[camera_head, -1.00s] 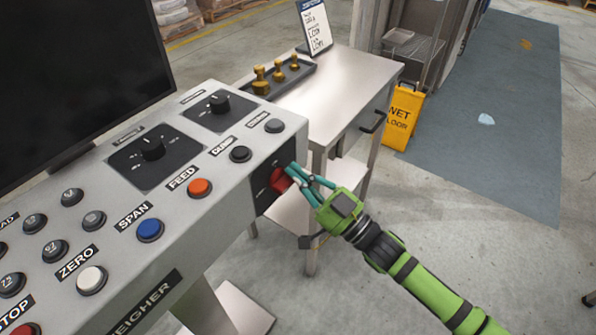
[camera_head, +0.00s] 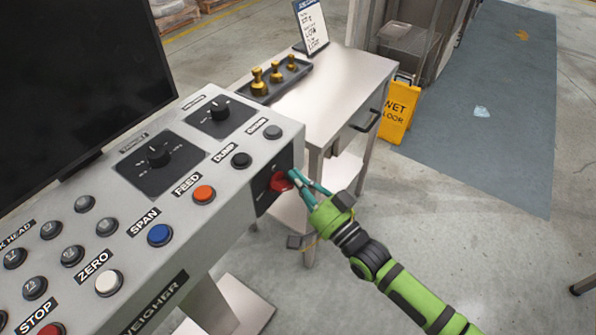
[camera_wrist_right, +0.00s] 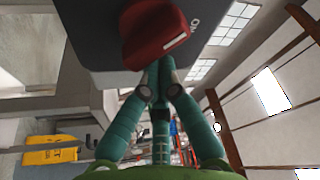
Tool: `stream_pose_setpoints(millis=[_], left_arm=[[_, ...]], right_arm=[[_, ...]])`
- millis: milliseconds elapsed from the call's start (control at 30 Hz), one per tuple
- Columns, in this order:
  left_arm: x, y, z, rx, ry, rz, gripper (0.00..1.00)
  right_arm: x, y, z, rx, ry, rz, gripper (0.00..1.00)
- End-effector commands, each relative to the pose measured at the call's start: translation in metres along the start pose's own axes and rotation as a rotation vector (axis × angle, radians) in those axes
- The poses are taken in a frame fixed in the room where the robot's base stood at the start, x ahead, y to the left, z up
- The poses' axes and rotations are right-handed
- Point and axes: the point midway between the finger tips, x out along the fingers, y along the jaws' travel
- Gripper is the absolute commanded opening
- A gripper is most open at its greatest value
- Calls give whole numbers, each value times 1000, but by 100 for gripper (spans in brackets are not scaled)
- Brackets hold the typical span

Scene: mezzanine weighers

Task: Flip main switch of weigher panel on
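The main switch is a red rotary knob (camera_head: 281,181) on a black plate (camera_head: 266,199) on the right end face of the grey weigher panel (camera_head: 243,135). In the right wrist view the red knob (camera_wrist_right: 155,35) fills the top middle; a white mark on it lies close to the letters "ON". My right gripper (camera_head: 293,179) has teal fingers and reaches the knob from the right. Its fingers, also in the wrist view (camera_wrist_right: 160,68), converge nearly together right at the knob, with no held object visible between them. The tips are partly hidden behind the knob. My left gripper is out of view.
The panel top carries two black dials, several buttons and a dark screen (camera_head: 80,90). A steel table (camera_head: 335,85) behind holds a tray of brass weights (camera_head: 262,93) and a sign. A yellow wet-floor sign (camera_head: 398,112) stands beyond.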

Motion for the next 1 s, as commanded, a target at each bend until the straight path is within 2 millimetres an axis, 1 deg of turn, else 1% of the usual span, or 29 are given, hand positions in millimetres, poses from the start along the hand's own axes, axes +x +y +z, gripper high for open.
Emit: stream_pose_setpoints(millis=[33, 300, 500, 700, 767, 1000], left_arm=[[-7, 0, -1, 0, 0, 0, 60], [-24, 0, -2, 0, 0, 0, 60], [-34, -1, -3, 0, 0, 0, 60], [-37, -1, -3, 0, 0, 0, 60], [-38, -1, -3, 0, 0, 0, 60], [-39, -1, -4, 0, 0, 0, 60]], right_arm=[[0, -2, -1, 48, -1, 17, 0], [-1, 4, 3, 288, -1, 101, 0], [-2, 8, 7, 456, -2, 160, 0], [-4, 10, 11, 594, -1, 206, 0], [-4, 11, 12, 626, -1, 217, 0], [-5, 13, 14, 620, -1, 216, 0]])
